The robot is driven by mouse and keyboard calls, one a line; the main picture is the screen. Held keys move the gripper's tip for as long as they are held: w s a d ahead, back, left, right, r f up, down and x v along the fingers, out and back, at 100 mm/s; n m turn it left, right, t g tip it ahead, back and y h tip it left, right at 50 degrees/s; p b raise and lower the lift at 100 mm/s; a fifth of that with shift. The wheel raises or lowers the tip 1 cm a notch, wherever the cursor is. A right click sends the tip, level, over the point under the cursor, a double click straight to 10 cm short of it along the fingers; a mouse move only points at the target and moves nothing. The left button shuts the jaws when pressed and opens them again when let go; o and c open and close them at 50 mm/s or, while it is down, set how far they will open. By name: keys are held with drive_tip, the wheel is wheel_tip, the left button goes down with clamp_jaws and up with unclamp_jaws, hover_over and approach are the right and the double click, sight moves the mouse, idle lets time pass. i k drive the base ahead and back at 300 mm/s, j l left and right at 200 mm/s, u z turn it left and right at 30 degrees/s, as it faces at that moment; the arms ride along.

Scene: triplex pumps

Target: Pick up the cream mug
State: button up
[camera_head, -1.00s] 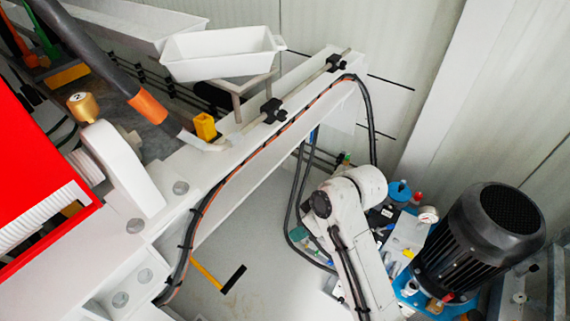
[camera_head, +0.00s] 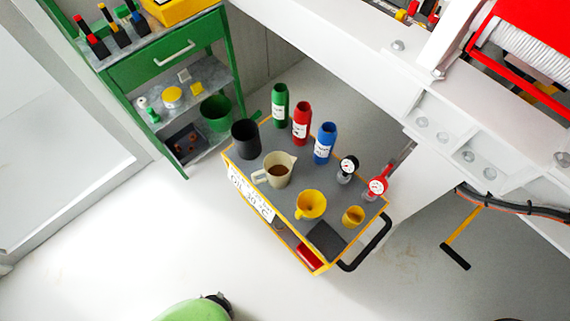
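The cream mug (camera_head: 279,172) stands upright on the grey top of a yellow-edged cart (camera_head: 268,205), near its left half. It looks like a small jug, with a handle at its left, a spout at its upper right and something brown inside. A dark grey cup (camera_head: 246,139) stands just behind it to the left. A yellow funnel-like cup (camera_head: 311,204) is in front of it to the right.
Green (camera_head: 280,106), red (camera_head: 301,124) and blue (camera_head: 323,143) bottles stand along the cart's back edge. Two gauges (camera_head: 347,168) and a small yellow cup (camera_head: 353,216) are at the right. A green workbench (camera_head: 165,65) is behind.

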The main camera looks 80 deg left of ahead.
sight(278, 165)
drive_tip(key=k+u, duration=0.15)
drive_tip(key=u, duration=1.55)
drive_tip(key=i+j+u, duration=0.25)
drive_tip(key=j, duration=0.2)
drive_tip(key=i+j+u, duration=0.3)
drive_tip(key=j, duration=0.1)
